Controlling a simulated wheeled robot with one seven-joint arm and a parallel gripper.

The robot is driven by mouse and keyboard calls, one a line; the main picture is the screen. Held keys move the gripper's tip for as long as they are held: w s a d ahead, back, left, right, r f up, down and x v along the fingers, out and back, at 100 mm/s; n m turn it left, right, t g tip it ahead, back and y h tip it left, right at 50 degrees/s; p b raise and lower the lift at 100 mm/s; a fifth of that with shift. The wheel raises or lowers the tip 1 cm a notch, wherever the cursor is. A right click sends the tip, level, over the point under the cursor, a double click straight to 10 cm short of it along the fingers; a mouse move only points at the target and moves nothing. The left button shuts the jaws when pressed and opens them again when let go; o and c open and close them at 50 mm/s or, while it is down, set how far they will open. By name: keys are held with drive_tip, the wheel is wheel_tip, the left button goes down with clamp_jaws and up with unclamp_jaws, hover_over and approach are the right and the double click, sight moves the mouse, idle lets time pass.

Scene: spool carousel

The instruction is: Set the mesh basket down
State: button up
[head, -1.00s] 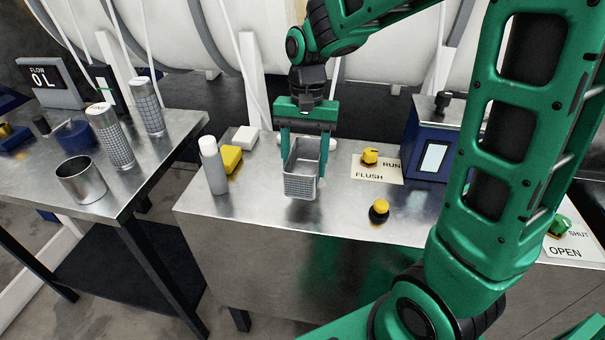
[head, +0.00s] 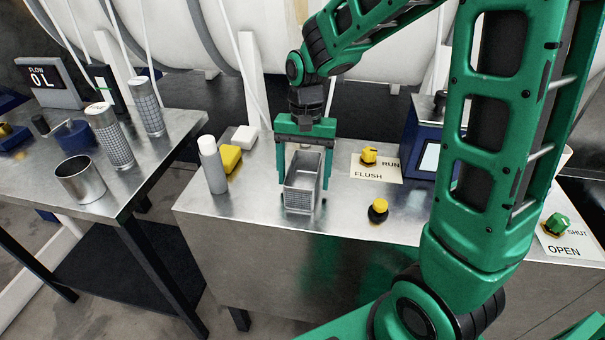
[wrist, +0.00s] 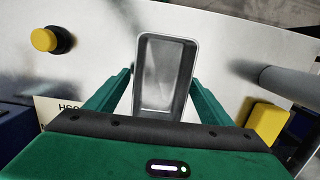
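The mesh basket (head: 303,196), a small grey rectangular open-topped bin, stands upright on the steel bench (head: 250,208). In the wrist view the basket (wrist: 165,78) looks empty. My gripper (head: 303,180) is above it with one finger on either side. The fingers are spread, and in the wrist view my gripper (wrist: 162,75) shows a gap between the left finger and the basket wall. The right finger is closer to the wall; whether it touches is hard to tell. The basket's underside is hidden.
A white-capped grey bottle (head: 212,165) and a yellow block (head: 230,158) stand left of the basket. A yellow-topped black knob (head: 378,210), a FLUSH/RUN plate (head: 375,172) and a blue box (head: 425,150) are to the right. The bench front edge is close.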

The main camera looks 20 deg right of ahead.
sight(304, 186)
wheel_tip(304, 186, up, 12)
drive_tip(key=w, duration=0.1)
drive_tip(key=s+d+f, duration=0.3)
drive_tip(key=s+d, duration=0.5)
drive_tip(key=s, duration=0.3)
drive_tip(key=s+d+f+t, duration=0.1)
drive_tip(key=s+d+f, duration=0.2)
drive_tip(key=s+d, duration=0.6)
drive_tip(key=s, duration=0.3)
drive_tip(key=shift+h, duration=0.3)
